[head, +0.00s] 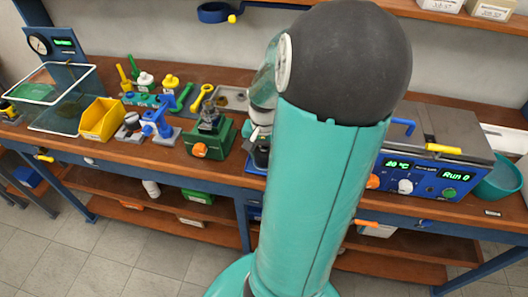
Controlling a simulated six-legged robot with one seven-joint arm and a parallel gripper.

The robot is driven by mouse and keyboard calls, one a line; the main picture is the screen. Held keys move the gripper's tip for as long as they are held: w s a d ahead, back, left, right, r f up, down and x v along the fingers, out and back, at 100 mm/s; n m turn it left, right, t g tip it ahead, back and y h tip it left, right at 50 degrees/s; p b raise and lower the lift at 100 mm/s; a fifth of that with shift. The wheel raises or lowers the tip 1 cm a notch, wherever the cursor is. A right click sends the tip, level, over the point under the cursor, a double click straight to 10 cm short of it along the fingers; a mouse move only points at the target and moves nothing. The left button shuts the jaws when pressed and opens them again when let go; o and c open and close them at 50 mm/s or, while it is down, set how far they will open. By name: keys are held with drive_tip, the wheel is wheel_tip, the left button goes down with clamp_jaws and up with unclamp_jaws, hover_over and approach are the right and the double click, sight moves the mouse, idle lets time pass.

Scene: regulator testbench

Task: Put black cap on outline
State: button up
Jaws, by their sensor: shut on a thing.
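My gripper (258,134) shows only in part at the left edge of my large teal arm, low over the middle of the bench. It is shut on a small dark thing (261,156), which looks like the black cap. Its shape is mostly hidden, and I cannot tell whether it touches the bench. I cannot make out the outline; my arm covers much of the bench there.
A green vise (209,137) stands just left of my gripper. Farther left are blue clamps (155,122), a yellow bin (101,119) and a glass tank (62,98). A blue instrument box (424,180) with a grey lid stands right of my arm. A shelf runs above.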

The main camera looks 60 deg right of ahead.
drive_tip(key=shift+f, duration=0.15)
drive_tip(key=o, duration=1)
wheel_tip(320, 180, up, 12)
drive_tip(key=shift+r, duration=0.15)
idle(0.5)
